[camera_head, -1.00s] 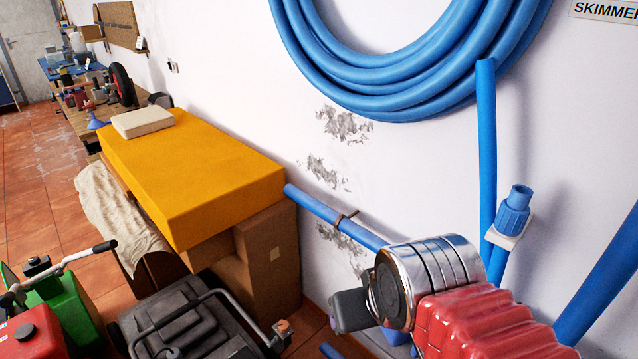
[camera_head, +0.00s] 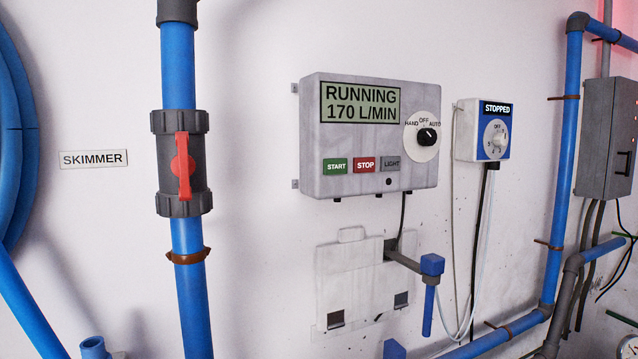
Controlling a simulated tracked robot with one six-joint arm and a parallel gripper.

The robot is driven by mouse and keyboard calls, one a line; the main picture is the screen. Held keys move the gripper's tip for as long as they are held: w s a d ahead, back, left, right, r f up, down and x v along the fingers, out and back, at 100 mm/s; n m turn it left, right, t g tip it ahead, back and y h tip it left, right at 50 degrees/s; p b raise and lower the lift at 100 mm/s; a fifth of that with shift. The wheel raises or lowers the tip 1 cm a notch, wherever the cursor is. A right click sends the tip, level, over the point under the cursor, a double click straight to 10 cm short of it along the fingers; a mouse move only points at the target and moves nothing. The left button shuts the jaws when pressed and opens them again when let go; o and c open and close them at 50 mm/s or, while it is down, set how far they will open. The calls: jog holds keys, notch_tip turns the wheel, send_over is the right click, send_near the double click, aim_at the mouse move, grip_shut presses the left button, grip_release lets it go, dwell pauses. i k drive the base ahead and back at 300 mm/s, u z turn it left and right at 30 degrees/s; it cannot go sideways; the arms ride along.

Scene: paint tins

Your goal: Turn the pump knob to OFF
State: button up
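The pump knob (camera_head: 427,136) is a small black knob on a white round dial at the right side of a grey control box (camera_head: 320,170) on the wall. The dial is marked HAND at left, OFF at top and AUTO at right. The box's display (camera_head: 360,103) reads RUNNING 170 L/MIN. Below it are a green START button (camera_head: 335,166), a red STOP button (camera_head: 365,163) and a grey LIGHT button (camera_head: 391,161). My gripper is not in view.
A smaller box (camera_head: 466,130) reading STOPPED, with its own dial (camera_head: 497,139), hangs just right. Further right are blue pipes (camera_head: 566,140) and a grey cabinet (camera_head: 607,140). A red-handled valve (camera_head: 182,166) sits on a blue pipe at left, beside a SKIMMER sign (camera_head: 94,159).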

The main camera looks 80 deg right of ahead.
aim_at(427, 137)
jog(key=z, duration=3.3)
